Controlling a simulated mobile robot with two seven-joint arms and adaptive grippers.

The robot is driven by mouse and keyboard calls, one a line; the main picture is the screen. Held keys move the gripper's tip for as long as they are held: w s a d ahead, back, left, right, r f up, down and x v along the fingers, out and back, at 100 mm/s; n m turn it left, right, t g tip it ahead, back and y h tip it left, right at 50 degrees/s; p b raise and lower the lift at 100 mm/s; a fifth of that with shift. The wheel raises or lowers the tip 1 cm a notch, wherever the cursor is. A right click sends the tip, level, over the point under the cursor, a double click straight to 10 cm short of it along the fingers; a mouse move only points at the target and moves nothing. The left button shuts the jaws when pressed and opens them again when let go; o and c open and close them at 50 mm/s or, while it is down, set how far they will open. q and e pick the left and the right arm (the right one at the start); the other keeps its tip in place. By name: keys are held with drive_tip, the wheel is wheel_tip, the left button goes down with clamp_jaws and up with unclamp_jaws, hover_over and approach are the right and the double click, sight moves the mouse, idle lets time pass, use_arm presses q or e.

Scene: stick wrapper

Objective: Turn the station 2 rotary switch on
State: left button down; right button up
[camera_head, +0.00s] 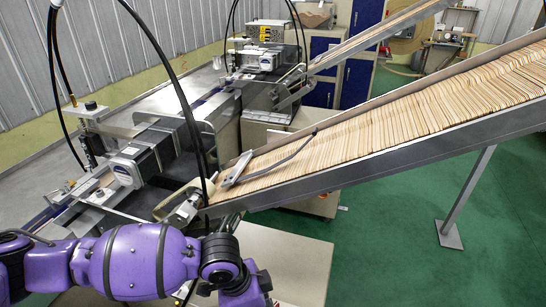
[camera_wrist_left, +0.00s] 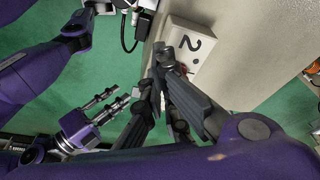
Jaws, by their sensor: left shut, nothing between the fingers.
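The station 2 switch box is a pale box (camera_wrist_left: 190,45) marked with a black "2", on the side of a beige cabinet in the left wrist view. My left gripper (camera_wrist_left: 160,75) is shut and empty, with its dark fingertips right at the box's near edge, below the number. A small red bit shows beside the fingertips. The rotary switch is mostly hidden behind the fingers, so its position and any contact cannot be told. In the head view my purple left arm crosses the lower left, and its fingertips are out of the picture.
The beige cabinet (camera_head: 285,255) stands below the long chute of wooden sticks (camera_head: 400,125). A black device with a cable (camera_wrist_left: 128,30) is beside the cabinet in the left wrist view. Wrapping machinery (camera_head: 125,165) lines the left. Green floor (camera_head: 390,240) is open at right.

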use_arm(q)
drive_tip(key=shift+w+a+r, duration=0.1)
drive_tip(key=shift+w+r, duration=0.1)
drive_tip(key=shift+r, duration=0.8)
drive_tip(key=shift+w+r, duration=0.15)
drive_tip(key=shift+r, duration=0.85)
